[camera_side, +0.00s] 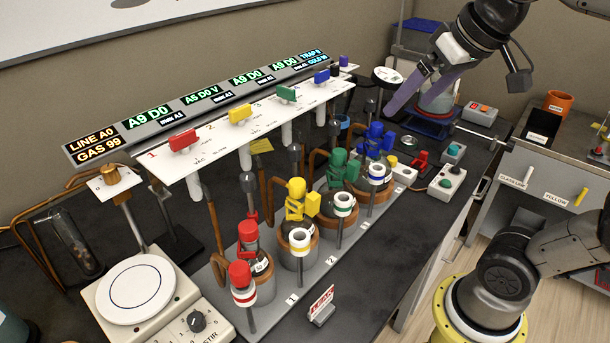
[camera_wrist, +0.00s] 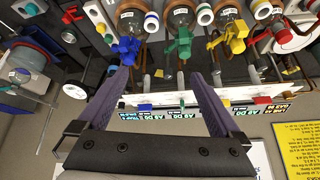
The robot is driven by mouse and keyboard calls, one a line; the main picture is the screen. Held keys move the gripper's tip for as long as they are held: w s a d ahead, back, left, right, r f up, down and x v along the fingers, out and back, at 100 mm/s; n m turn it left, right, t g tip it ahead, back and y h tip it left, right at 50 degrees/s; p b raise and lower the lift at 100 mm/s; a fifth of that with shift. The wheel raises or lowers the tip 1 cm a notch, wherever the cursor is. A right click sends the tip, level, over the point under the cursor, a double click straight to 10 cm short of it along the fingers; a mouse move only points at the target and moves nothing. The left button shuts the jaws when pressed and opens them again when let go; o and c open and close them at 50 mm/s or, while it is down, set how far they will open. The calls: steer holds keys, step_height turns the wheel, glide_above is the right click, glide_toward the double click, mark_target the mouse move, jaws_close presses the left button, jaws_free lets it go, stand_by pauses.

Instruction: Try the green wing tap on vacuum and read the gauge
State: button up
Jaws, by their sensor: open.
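The green wing tap (camera_side: 287,94) sits on the white sloped panel (camera_side: 230,131), between the yellow tap (camera_side: 239,113) and the blue tap (camera_side: 321,76). In the wrist view the green tap (camera_wrist: 184,104) shows small between my fingers. A display strip (camera_side: 199,103) behind the panel has lit readouts.
Flasks with red, yellow, green (camera_side: 338,168) and blue (camera_side: 376,140) fittings stand in front of the panel. A red tap (camera_side: 183,140) is at its left end. A round white-faced disc (camera_side: 388,76) is near my fingers; its marks are unreadable. A stirrer (camera_side: 136,288) stands front left.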

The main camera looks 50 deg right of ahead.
steer(key=s+a+f+n, duration=0.1)
steer(key=s+f, duration=0.1)
steer(key=f, duration=0.2)
steer(key=s+a+f+n, duration=0.1)
steer(key=s+f, duration=0.1)
steer(key=f, duration=0.2)
steer(key=s+a+f+y, duration=0.1)
steer(key=s+f, duration=0.1)
steer(key=f, duration=0.2)
steer(key=shift+s+a+f+n+g, duration=0.1)
steer(key=shift+s+f+n+g, duration=0.3)
steer(key=shift+c, duration=0.7)
steer(key=shift+w+r, duration=0.15)
steer(key=shift+w, duration=0.1)
steer(key=shift+c, duration=1.3)
steer(key=shift+s, duration=0.1)
steer(key=shift+c, duration=1.2)
steer(key=shift+s+r, duration=0.1)
steer(key=shift+s, duration=0.05)
steer(key=shift+c, duration=1.1)
step_height(320, 180, up, 21)
glide_above(286, 87)
steer(key=s, duration=0.6)
steer(key=shift+g, duration=0.5)
steer(key=x, duration=1.3)
steer(key=shift+w+a+f, duration=0.2)
steer(key=shift+w+f, duration=0.05)
steer(key=shift+w, duration=0.05)
